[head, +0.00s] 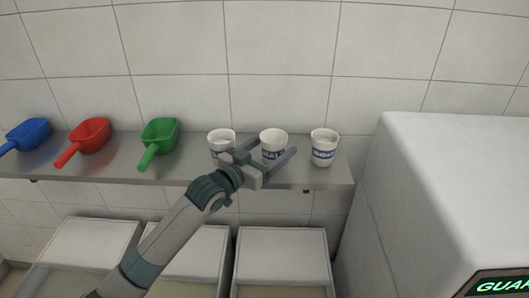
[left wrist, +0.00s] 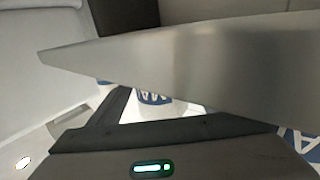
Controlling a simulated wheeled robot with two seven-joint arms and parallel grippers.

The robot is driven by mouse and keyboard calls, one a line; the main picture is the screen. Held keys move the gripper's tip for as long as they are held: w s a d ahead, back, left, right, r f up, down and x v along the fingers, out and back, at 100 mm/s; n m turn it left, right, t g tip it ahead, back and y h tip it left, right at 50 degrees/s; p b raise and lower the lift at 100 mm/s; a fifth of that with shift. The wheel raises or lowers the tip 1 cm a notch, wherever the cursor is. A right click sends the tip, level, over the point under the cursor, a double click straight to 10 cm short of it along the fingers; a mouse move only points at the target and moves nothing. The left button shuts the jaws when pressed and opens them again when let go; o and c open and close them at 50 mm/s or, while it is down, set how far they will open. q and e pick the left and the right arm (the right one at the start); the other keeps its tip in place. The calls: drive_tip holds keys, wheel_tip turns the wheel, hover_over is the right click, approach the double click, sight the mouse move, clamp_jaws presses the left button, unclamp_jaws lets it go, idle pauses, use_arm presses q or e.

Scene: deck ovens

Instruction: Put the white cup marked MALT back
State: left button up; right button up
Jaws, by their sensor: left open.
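Three white cups with blue label bands stand upright at the right of the shelf. The middle cup (head: 273,138) has a partly covered label that seems to begin with MAL; it also shows in the left wrist view (left wrist: 152,108). My left gripper (head: 271,152) is open, with one finger on either side of the middle cup; I cannot tell whether they touch it. The left cup (head: 221,136) is partly hidden by my gripper, and its label cannot be read. The right cup (head: 323,146) has a label too small to read surely. My right gripper is not in view.
The steel shelf (head: 345,176) also holds a blue scoop (head: 27,133), a red scoop (head: 88,138) and a green scoop (head: 158,137). Several pale bins (head: 283,252) stand below. A large white housing (head: 440,185) stands close to the shelf's right end.

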use_arm(q)
drive_tip(key=shift+a, duration=0.1)
drive_tip(key=b+v, duration=0.3)
drive_tip(key=v, duration=0.7)
drive_tip(key=shift+s+a, duration=0.25)
drive_tip(key=shift+s, duration=0.05)
drive_tip(key=shift+s+a+r+b, duration=0.1)
drive_tip(key=shift+s+a+b, duration=0.2)
drive_tip(key=shift+s, duration=0.2)
